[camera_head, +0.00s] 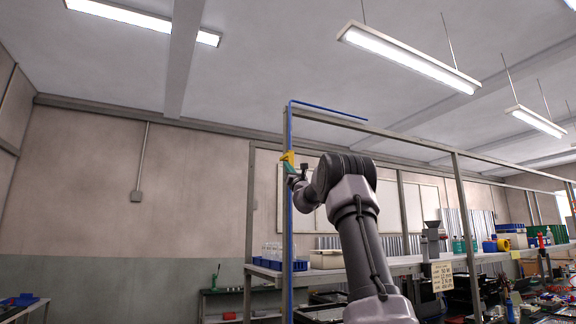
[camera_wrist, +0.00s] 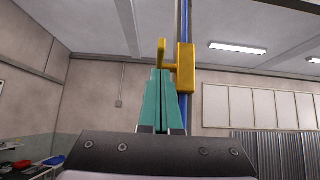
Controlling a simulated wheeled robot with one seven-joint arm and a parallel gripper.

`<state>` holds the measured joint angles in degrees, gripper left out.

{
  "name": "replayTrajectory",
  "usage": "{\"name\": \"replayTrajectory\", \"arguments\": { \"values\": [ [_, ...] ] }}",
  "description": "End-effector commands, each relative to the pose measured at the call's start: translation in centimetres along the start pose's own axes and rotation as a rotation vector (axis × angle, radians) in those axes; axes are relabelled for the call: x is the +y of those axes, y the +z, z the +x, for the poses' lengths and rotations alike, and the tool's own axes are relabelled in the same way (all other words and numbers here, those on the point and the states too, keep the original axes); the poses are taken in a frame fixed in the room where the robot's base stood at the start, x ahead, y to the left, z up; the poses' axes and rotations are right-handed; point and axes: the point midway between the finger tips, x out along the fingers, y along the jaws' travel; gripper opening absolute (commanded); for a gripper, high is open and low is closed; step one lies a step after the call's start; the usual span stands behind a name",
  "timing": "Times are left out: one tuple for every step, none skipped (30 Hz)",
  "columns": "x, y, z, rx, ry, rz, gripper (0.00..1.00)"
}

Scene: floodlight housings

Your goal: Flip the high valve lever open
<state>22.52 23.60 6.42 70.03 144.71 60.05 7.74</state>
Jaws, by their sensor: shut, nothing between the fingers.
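The yellow valve (camera_head: 288,156) sits high on a vertical blue pipe (camera_head: 288,215) in the head view. In the wrist view the yellow valve body (camera_wrist: 185,68) is on the blue pipe, and its yellow lever (camera_wrist: 161,52) sticks out to the left and stands upright at its end. My gripper (camera_wrist: 160,72) has green fingers, shut together and empty. Its tips are just below the lever in the picture; I cannot tell whether they touch it. In the head view my gripper (camera_head: 289,168) is beside the valve, and my wrist partly hides the pipe.
A shelf rack (camera_head: 420,262) stands behind and right of my arm, carrying a blue crate (camera_head: 268,264), a beige bin (camera_head: 326,259) and bottles. The blue pipe bends right at the top along a grey beam (camera_head: 400,137). The space left of the pipe is clear.

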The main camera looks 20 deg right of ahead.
Motion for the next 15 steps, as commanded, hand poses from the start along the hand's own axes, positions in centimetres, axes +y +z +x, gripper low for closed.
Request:
{"name": "replayTrajectory", "arguments": {
  "values": [
    [-0.01, 0.22, 0.33, 0.001, 0.0, 0.0, 0.0],
    [-0.01, 0.38, 0.5, 0.001, 0.0, -0.001, 0.0],
    [-0.01, 0.58, 0.67, 0.001, 0.0, 0.0, 0.0],
    [-0.01, 0.68, 0.77, 0.001, 0.0, 0.0, 0.0],
    [-0.02, 0.74, 0.83, 0.002, 0.0, 0.0, 0.0],
    [-0.01, 0.79, 0.89, 0.002, 0.0, 0.001, 0.0],
    [-0.02, 0.81, 0.92, 0.003, 0.0, 0.001, 0.0],
    [-0.02, 0.82, 0.93, 0.003, 0.0, 0.001, 0.0],
    [-0.02, 0.83, 0.94, 0.003, -0.001, 0.001, 0.0],
    [-0.02, 0.82, 0.93, 0.003, -0.001, 0.001, 0.0],
    [-0.02, 0.82, 0.93, 0.003, 0.0, 0.0, 0.0],
    [-0.02, 0.83, 0.93, 0.003, 0.0, 0.0, 0.0],
    [-0.02, 0.83, 0.92, 0.003, 0.0, 0.0, 0.0],
    [-0.02, 0.83, 0.92, 0.003, 0.0, 0.0, 0.0],
    [-0.02, 0.83, 0.92, 0.003, 0.0, 0.0, 0.0]
  ]
}}
